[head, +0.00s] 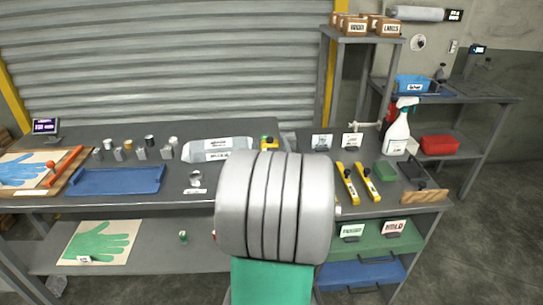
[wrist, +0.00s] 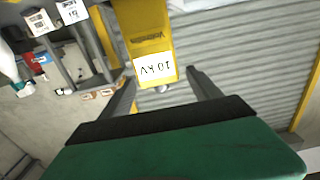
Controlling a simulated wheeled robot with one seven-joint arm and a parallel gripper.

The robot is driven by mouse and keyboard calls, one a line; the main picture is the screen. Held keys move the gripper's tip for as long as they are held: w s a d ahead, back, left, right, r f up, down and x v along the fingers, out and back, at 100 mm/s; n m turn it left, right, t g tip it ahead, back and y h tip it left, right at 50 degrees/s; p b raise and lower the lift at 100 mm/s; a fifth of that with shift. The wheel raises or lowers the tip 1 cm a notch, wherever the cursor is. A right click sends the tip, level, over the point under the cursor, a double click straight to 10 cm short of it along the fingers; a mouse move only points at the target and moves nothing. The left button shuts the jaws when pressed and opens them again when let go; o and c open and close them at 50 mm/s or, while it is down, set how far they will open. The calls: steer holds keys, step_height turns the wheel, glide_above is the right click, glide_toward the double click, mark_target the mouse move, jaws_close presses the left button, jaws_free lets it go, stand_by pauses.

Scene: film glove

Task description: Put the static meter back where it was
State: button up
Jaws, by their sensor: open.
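A yellow meter (wrist: 143,35) with a white label reading about 10 kV, upside down in the wrist view, lies between the two fingers of my gripper (wrist: 163,90). The fingers are open, with a visible gap on the right side. Whether the left finger touches it I cannot tell. In the head view my grey arm hides the gripper. A small yellow and black piece (head: 269,142) shows just above the arm; I cannot tell if it is the same meter. Two yellow handheld tools (head: 347,183) (head: 367,181) lie on the bench to the right.
White cards (head: 321,141) (head: 352,140) and a spray bottle (head: 399,128) stand behind the yellow tools. A white bag (head: 217,149), several small metal weights or cans (head: 140,152) and a blue tray (head: 115,180) are on the left bench. Shelf posts rise at the back right.

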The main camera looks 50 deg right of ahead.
steer(key=b+v, duration=0.1)
steer(key=v, duration=0.7)
steer(key=w+a+f+n+y, duration=0.4)
steer(key=w+a+f+y, duration=0.15)
steer(key=w+a, duration=0.45)
steer(key=a+f+n+g+y, duration=0.1)
steer(key=a+f+n+y, duration=0.15)
steer(key=a, duration=0.65)
steer(key=a+f+n+g+y, duration=0.1)
steer(key=a+f+g+y, duration=0.2)
steer(key=a, duration=0.5)
steer(key=s+a+f+n+g+y, duration=0.3)
steer(key=s+a+g, duration=0.2)
steer(key=s+a, duration=0.8)
steer(key=shift+m, duration=0.25)
steer(key=r+p, duration=0.1)
steer(key=w+r+p, duration=0.1)
steer(key=r+p, duration=0.2)
steer(key=r, duration=0.1)
steer(key=shift+w+a+r, duration=0.2)
steer(key=shift+w+a, duration=0.1)
steer(key=shift+w, duration=0.05)
